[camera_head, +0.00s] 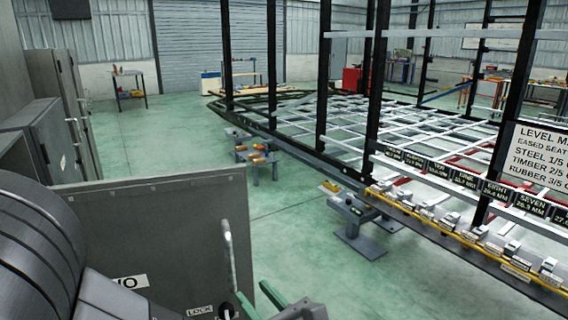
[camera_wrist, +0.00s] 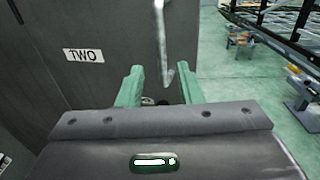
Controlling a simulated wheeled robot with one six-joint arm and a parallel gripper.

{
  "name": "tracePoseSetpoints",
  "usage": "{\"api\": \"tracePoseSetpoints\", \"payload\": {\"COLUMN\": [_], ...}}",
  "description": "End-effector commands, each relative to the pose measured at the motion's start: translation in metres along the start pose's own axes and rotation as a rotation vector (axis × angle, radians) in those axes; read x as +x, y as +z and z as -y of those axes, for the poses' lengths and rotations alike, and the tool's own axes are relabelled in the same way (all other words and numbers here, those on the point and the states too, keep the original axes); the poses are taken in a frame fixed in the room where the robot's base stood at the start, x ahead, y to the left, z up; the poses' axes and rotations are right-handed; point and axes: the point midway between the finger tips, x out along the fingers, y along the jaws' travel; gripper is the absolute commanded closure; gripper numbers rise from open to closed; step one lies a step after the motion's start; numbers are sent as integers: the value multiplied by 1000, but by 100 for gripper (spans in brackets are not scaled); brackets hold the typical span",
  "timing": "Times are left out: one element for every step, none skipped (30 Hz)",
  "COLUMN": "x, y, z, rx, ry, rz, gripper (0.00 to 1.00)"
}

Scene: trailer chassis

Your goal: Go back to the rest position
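My gripper (camera_head: 272,296) is at the bottom of the head view, partly cut off, beside a dark grey cabinet door (camera_head: 150,230). In the wrist view its two green fingers (camera_wrist: 160,88) stand apart with nothing held between them. The door shows there with a label reading TWO (camera_wrist: 83,55). A pale upright handle (camera_wrist: 161,40) on the door lies ahead of the fingers. I cannot tell whether a finger touches it. The handle also shows in the head view (camera_head: 229,258), near a LOCK label (camera_head: 200,310).
Grey cabinets (camera_head: 60,110) line the left side. A trailer chassis frame (camera_head: 320,155) with black posts fills the right. A stand (camera_head: 358,225) and a small bench with orange-handled tools (camera_head: 257,155) stand beside it. The green floor (camera_head: 180,140) between is largely clear.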

Motion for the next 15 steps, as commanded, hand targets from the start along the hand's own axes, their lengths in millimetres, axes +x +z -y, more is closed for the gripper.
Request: {"api": "tracePoseSetpoints", "payload": {"x": [3,4,6,8,9,11,13,14,16,17,19,21,22,24,25], "y": [0,0,0,0,0,0,0,0,0,0,0,0,0,0,0], "z": [-1,-1,-1,-1,-1,-1,-1,-1,-1,-1,-1,-1,-1,-1,-1], "rx": [-1,-1,-1,-1,-1,-1,-1,-1,0,0,1,1,1,1,1], "ry": [4,5,4,5,4,4,5,4,4,4,4,4,3,4,4], "rz": [0,0,-1,0,0,0,0,0,1,1,1,2,2,2,2], "gripper": [67,67,67,67,67,67,67,67,67,67,67,67,67,67,67]}}
